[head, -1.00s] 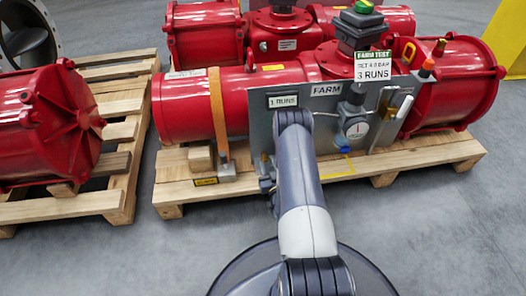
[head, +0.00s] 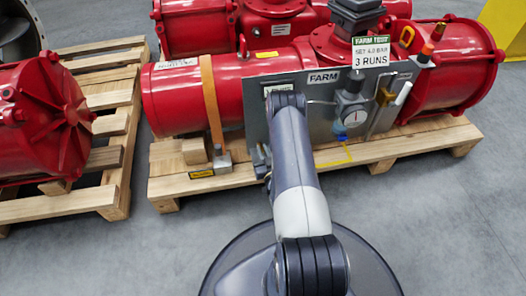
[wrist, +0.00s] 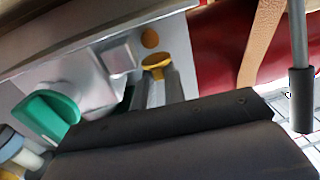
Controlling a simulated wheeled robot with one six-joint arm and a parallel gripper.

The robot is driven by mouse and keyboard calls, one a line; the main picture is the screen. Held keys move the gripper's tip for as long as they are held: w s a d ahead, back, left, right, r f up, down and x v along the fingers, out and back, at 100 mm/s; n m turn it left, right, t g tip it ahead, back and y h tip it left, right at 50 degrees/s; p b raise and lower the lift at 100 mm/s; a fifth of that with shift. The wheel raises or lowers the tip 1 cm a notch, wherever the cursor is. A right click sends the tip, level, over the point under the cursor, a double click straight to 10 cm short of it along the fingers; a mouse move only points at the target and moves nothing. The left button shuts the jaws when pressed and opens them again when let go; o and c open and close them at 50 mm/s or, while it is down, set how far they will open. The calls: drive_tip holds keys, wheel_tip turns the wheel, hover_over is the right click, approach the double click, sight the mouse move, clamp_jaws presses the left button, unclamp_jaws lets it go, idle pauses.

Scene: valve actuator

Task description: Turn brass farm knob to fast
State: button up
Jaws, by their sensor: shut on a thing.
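The brass knob (wrist: 157,62) shows in the wrist view on the silver-grey panel face. My gripper (wrist: 157,80) is shut on it, with a finger on either side and its yellow head showing between the tips. In the head view the knob and my gripper are hidden behind my arm. The grey FARM panel (head: 325,92) stands in front of the red actuator. A green knob (wrist: 45,115) is to the left in the wrist view. I cannot read any slow or fast marking or the knob's setting.
A gauge (head: 352,114) and a brass fitting (head: 385,97) are on the panel's right side. The red actuator (head: 185,100) rests on a wooden pallet (head: 190,190), with an orange strap (head: 211,105) around it. A second pallet (head: 65,203) stands left. Grey floor is clear in front.

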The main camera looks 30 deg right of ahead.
drive_tip(key=shift+d+y, duration=0.15)
drive_tip(key=shift+y, duration=0.15)
clamp_jaws()
drive_tip(key=shift+n+y, duration=0.7)
drive_tip(key=shift+y, duration=0.1)
drive_tip(key=o, duration=0.7)
unclamp_jaws()
drive_tip(key=shift+a+m+h, duration=0.2)
drive_tip(key=shift+m+h, duration=0.5)
drive_tip(key=shift+h, duration=0.4)
